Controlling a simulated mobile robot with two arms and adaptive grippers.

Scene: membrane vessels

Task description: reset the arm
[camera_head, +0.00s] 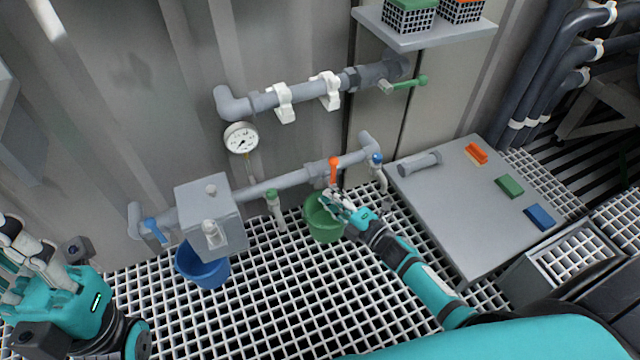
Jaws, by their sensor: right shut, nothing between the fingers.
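My right arm reaches in from the lower right, and its teal and grey gripper (328,200) is shut and empty. It is over the green bucket (322,228), just below the orange-handled valve (333,172) on the lower pipe. Whether the fingers touch the valve or the bucket rim, I cannot tell. My left gripper (22,245) is at the left edge, with white fingers and a teal body. It is apart from the pipes, and its fingertips are partly cut off by the frame.
A blue bucket (203,266) stands under a grey box (212,214) on the pipe. A pressure gauge (241,138) and a green-handled valve (408,82) are on the wall piping. A grey table (450,215) at the right bears colored blocks. The grated floor (260,320) in front is open.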

